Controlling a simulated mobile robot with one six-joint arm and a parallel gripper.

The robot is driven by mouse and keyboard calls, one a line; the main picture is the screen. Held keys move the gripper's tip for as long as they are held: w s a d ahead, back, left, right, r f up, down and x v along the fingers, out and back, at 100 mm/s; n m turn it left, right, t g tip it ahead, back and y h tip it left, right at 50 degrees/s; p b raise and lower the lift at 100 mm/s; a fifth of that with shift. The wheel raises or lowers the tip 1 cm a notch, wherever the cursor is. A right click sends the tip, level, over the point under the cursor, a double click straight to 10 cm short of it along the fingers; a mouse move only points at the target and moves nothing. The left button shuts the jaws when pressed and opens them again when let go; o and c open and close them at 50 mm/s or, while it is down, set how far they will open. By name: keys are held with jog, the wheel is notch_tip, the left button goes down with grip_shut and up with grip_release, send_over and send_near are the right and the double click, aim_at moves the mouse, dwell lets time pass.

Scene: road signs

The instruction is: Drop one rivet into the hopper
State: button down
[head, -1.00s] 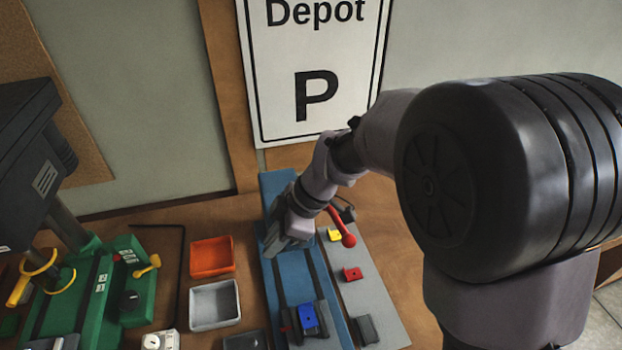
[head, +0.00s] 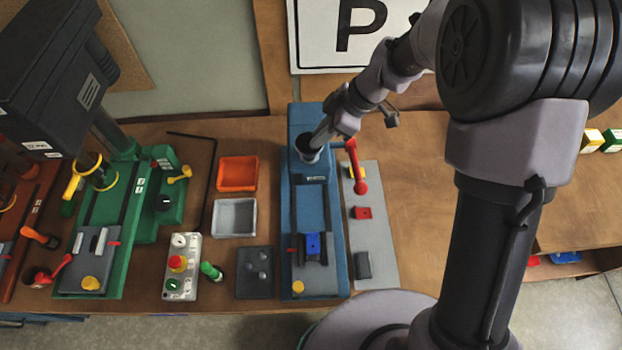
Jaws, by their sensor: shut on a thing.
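The blue machine (head: 332,235) stands on the bench in the middle of the head view. A dark round cup, which looks like the hopper (head: 303,155), is at its far end. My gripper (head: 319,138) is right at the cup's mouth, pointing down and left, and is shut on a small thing. That thing is too small and hidden to make out; it may be a rivet. I cannot tell whether the fingertips are above the rim or just inside it. A dark tray (head: 245,285) left of the machine holds several small round things that may be rivets.
An orange bin (head: 237,173) and a grey bin (head: 233,217) sit left of the blue machine. A red-knobbed lever (head: 356,170) stands close on its right, beside a grey plate (head: 375,230). A green press (head: 120,220) and a button box (head: 181,268) are farther left.

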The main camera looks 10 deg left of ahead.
jog(key=c, duration=1.3)
grip_release()
jog(key=shift+r, duration=0.15)
jog(key=v, duration=1.7)
jog(key=shift+p, duration=0.45)
jog(key=shift+d+r, duration=0.1)
